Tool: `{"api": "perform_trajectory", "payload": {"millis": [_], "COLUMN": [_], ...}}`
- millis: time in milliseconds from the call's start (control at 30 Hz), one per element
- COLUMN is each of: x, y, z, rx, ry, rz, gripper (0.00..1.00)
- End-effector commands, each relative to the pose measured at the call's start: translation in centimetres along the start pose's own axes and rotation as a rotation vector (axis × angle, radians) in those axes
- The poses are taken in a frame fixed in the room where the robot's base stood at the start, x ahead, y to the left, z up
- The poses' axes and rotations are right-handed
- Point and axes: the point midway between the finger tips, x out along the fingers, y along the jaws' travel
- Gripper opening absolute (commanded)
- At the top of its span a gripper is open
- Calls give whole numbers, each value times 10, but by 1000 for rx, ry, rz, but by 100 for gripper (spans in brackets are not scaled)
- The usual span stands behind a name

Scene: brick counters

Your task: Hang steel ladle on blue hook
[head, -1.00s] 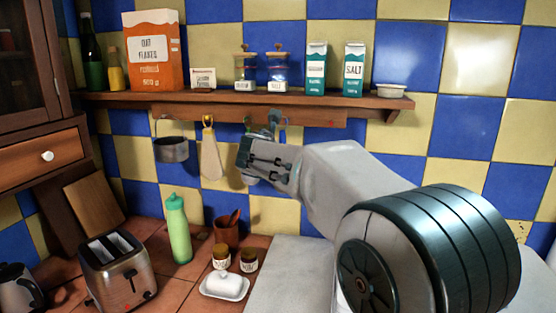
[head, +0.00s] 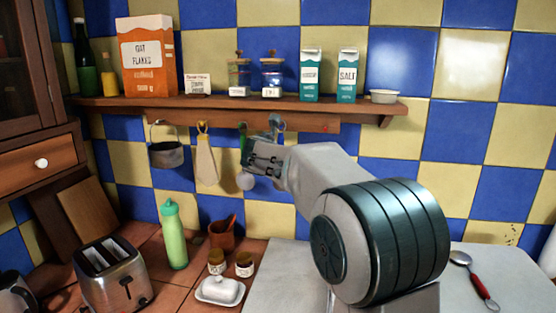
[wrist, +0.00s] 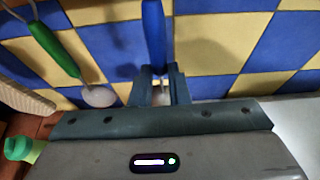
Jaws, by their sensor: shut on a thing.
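My gripper (head: 264,157) is raised in front of the wooden hook rail, below the shelf. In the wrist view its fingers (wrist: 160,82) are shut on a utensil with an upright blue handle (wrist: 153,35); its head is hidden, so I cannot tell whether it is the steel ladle. A grey-blue hook (head: 276,123) shows on the rail just above my gripper. A green-handled utensil (wrist: 55,50) with a round pale end hangs just left of my gripper; the round end also shows in the head view (head: 246,182).
The shelf (head: 240,103) above carries boxes and jars. A red-handled steel utensil (head: 484,290) lies on the right worktop. A green bottle (head: 174,235) and toaster (head: 112,278) stand below left.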

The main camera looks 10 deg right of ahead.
Motion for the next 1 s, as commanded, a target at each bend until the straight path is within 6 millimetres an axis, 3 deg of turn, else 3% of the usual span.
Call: {"api": "perform_trajectory", "payload": {"millis": [433,1000], "x": [22,25], "y": [0,-1], "z": [1,-1], "rx": [1,1], "ry": [0,-1], "rz": [-1,-1], "gripper": [0,0]}}
